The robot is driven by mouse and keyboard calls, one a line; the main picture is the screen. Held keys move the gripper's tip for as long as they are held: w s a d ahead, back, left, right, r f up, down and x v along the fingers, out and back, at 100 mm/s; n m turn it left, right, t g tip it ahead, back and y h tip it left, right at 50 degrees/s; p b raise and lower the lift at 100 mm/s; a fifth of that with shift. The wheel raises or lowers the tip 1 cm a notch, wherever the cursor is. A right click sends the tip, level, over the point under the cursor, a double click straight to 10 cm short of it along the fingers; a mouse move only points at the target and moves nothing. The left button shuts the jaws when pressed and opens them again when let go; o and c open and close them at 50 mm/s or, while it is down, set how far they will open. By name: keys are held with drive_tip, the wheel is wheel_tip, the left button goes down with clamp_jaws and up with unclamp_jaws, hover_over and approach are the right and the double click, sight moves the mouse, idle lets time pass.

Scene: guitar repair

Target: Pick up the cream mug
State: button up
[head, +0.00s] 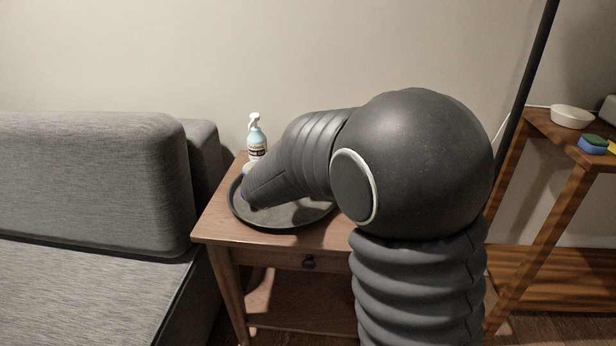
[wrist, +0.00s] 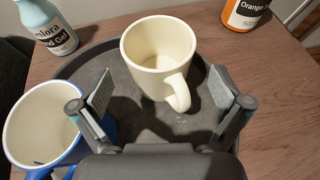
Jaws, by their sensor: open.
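The cream mug (wrist: 155,58) stands upright on a dark round tray (wrist: 118,128) in the wrist view, with its handle turned toward my gripper. My gripper (wrist: 162,95) is open and empty. Its two fingers are apart to either side of the handle, on the near side of the mug. In the head view the tray (head: 290,224) shows on a wooden side table, and my arm hides the mug and the gripper.
A blue mug with a white inside (wrist: 38,118) stands close to the left finger. A blue spray bottle (head: 257,142) and an orange bottle (wrist: 245,14) stand behind the tray. A grey sofa (head: 90,190) is left of the table (head: 222,224); a wooden shelf (head: 560,150) is at right.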

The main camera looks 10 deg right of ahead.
drive_tip(key=x, duration=0.4)
drive_tip(key=shift+w+d+f, duration=0.1)
drive_tip(key=shift+w+f, duration=0.05)
drive_tip(key=shift+w, duration=0.15)
drive_tip(key=c, duration=1.4)
drive_tip(key=shift+r, duration=0.25)
drive_tip(key=shift+c, duration=0.2)
drive_tip(key=shift+r+p, duration=0.3)
drive_tip(key=shift+r, duration=0.8)
drive_tip(key=s+d+r, duration=0.7)
drive_tip(key=s+r, duration=0.1)
drive_tip(key=s, duration=0.1)
drive_tip(key=shift+r+p, duration=0.2)
drive_tip(key=shift+p, duration=0.1)
drive_tip(key=shift+s+d, duration=0.1)
idle(0.6)
